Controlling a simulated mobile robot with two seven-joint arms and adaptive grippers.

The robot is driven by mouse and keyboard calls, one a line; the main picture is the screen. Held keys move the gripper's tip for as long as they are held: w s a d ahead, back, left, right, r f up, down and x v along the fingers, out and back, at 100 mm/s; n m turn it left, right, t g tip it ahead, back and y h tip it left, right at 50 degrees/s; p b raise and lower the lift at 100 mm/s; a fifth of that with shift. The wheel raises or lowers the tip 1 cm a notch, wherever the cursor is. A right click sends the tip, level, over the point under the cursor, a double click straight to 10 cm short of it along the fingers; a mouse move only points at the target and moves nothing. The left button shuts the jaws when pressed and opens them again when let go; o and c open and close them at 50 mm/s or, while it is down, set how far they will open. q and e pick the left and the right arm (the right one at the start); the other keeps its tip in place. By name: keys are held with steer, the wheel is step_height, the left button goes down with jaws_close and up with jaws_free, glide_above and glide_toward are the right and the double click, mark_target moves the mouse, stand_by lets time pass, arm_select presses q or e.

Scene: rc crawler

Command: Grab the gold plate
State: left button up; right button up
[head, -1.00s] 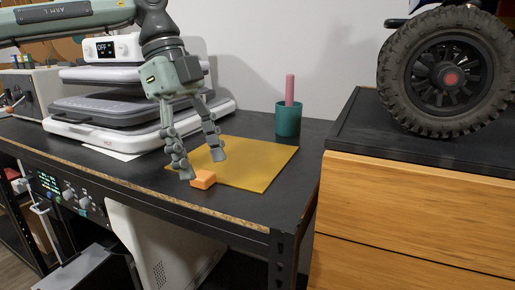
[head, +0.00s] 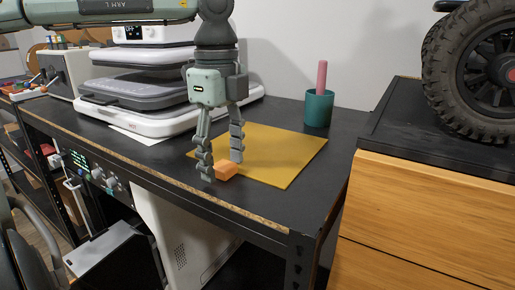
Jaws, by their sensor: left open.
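The gold plate (head: 285,155) is a flat square sheet lying on the black tabletop (head: 315,182). A small orange block (head: 225,171) sits at its front left edge; I cannot tell whether it rests on the plate or just beside it. My left gripper (head: 222,170) points down over the plate's left part with its fingers apart. Its fingertips are close to the orange block, one on the left and one behind it. I cannot tell whether they touch the block or the plate. My right gripper does not show.
A teal cup (head: 318,108) with a pink rod (head: 321,75) stands behind the plate's far right corner. A grey and white heat press (head: 150,100) stands to the left. A wooden drawer cabinet (head: 425,215) bearing a large black wheel (head: 480,75) is at the right.

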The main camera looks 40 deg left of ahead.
arm_select(q)
steer(key=shift+c, duration=0.5)
jaws_close()
steer(key=shift+r, duration=0.15)
